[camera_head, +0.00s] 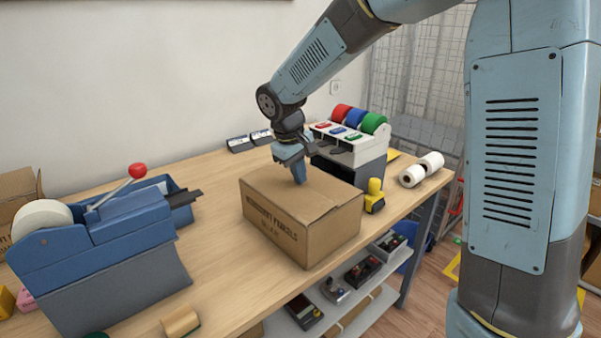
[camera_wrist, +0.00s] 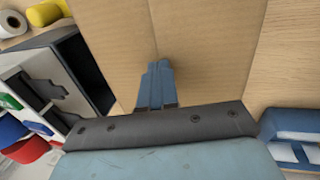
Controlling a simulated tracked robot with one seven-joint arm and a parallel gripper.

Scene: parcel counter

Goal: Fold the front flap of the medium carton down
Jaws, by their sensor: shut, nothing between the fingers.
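The medium carton (camera_head: 285,222) is a brown cardboard box with printed lettering on its long side, standing on the wooden counter. Its top looks flat, with a seam running across it, and no flap stands up in the head view. In the wrist view the carton's top (camera_wrist: 205,50) fills the middle of the picture. My gripper (camera_head: 300,180) points down at the carton's top, with its fingertips at or just above the surface. Its fingers (camera_wrist: 156,70) are shut and empty. I cannot tell whether they touch the cardboard.
A blue tape dispenser (camera_head: 110,235) with a red-tipped lever stands at the left. A rack of coloured rolls (camera_head: 350,145) stands close behind the carton. A yellow tool (camera_head: 374,195) is at its right, with white rolls (camera_head: 422,169) beyond. Bare counter (camera_head: 215,245) lies left of the carton.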

